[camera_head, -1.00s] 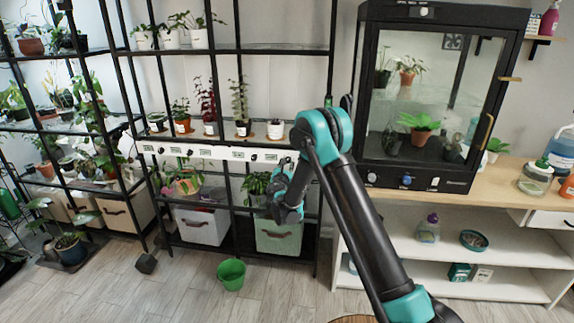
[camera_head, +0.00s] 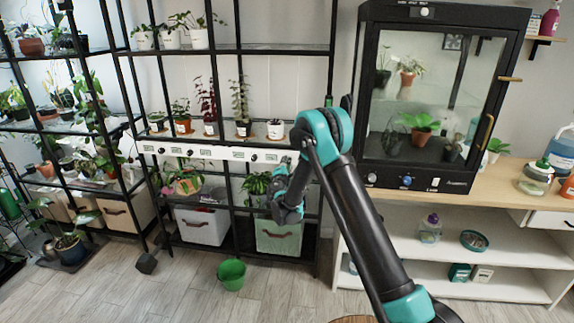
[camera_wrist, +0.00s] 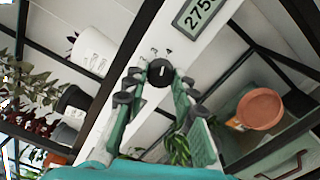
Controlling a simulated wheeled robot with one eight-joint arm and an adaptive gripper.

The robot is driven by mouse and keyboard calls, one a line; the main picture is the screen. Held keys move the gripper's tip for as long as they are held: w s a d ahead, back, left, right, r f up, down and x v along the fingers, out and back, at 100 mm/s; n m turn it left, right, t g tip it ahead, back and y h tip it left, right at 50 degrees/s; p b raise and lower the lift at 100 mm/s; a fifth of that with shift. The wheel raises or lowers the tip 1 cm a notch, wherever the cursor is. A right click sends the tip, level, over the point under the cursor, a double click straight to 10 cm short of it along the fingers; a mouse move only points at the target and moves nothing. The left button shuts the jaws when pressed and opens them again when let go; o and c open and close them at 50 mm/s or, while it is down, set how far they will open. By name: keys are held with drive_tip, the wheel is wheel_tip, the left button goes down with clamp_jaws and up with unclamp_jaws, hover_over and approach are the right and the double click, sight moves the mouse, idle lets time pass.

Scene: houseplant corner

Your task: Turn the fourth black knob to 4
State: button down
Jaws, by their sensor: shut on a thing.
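The white control strip (camera_head: 205,152) runs along the front of the black plant shelf, with small black knobs and display labels on it. One of its black knobs (camera_head: 254,157) shows just left of my gripper (camera_head: 287,167), which is at the strip's right end. In the wrist view, my gripper (camera_wrist: 160,82) has its fingers on both sides of a black knob (camera_wrist: 160,71) with a white pointer line. The line stands nearly upright in that picture.
Potted plants stand on the shelf above the strip, including a white pot (camera_wrist: 93,50) close by in the wrist view. A terracotta pot or saucer (camera_wrist: 261,109) shows at its right. A black glass cabinet (camera_head: 440,100) stands right of my arm. A green bucket (camera_head: 232,274) sits on the floor.

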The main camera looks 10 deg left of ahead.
drive_tip(key=shift+s+m, duration=0.1)
drive_tip(key=shift+m, duration=1)
drive_tip(key=c, duration=1.2)
unclamp_jaws()
drive_tip(key=s, duration=1.2)
drive_tip(key=shift+a, duration=0.2)
